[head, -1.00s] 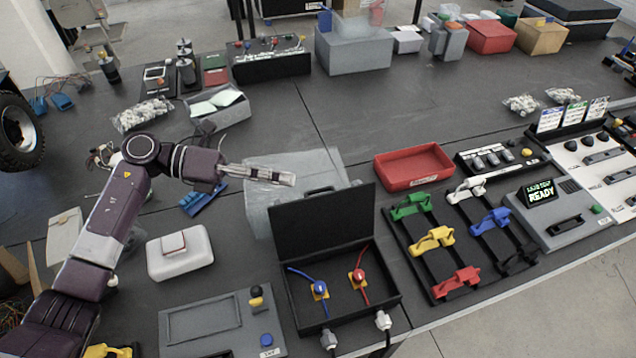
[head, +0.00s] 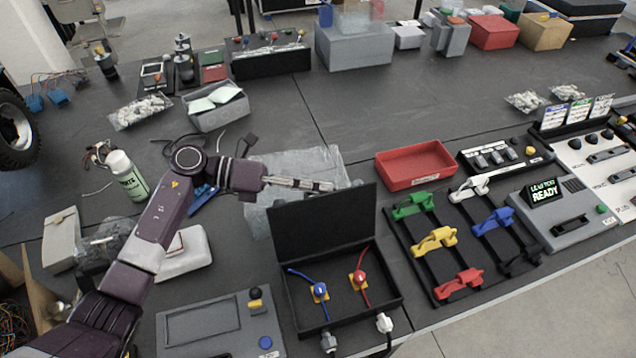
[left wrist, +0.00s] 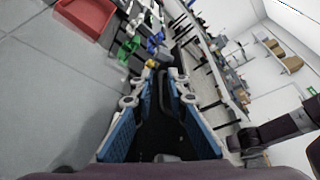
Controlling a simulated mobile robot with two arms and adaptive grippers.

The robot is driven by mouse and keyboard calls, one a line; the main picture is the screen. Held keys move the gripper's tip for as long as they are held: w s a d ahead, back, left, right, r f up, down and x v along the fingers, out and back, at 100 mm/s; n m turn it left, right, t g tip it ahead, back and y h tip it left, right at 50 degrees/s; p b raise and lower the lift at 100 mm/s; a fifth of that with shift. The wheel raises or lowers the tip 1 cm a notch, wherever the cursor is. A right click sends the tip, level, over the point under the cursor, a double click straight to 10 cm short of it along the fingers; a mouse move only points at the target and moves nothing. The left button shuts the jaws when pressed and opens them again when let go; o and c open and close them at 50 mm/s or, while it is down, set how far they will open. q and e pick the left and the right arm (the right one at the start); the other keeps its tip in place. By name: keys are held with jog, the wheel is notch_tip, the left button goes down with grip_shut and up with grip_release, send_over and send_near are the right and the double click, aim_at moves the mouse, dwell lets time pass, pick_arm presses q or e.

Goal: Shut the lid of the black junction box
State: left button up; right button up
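The black junction box (head: 345,310) stands open at the front middle of the table in the head view. Its lid (head: 325,240) stands up at the back of the box. Inside are a blue and a red wire on yellow-based connectors. My left gripper (head: 328,186) is at the lid's top edge, fingers pointing right; whether it touches the lid is unclear. In the left wrist view, the blue-padded fingers of my left gripper (left wrist: 159,78) are apart, with a dark surface, apparently the lid, between or beyond them. My right gripper does not show.
A red tray (head: 415,166) and a rack with coloured clamps (head: 437,240) stand right of the box. A grey panel (head: 215,325) lies to its left. A translucent grey sheet or bag (head: 290,165) lies behind the lid.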

pick_arm(q)
jog(key=shift+c, duration=0.2)
grip_shut()
jog(key=shift+d, duration=0.1)
jog(key=shift+s, duration=0.1)
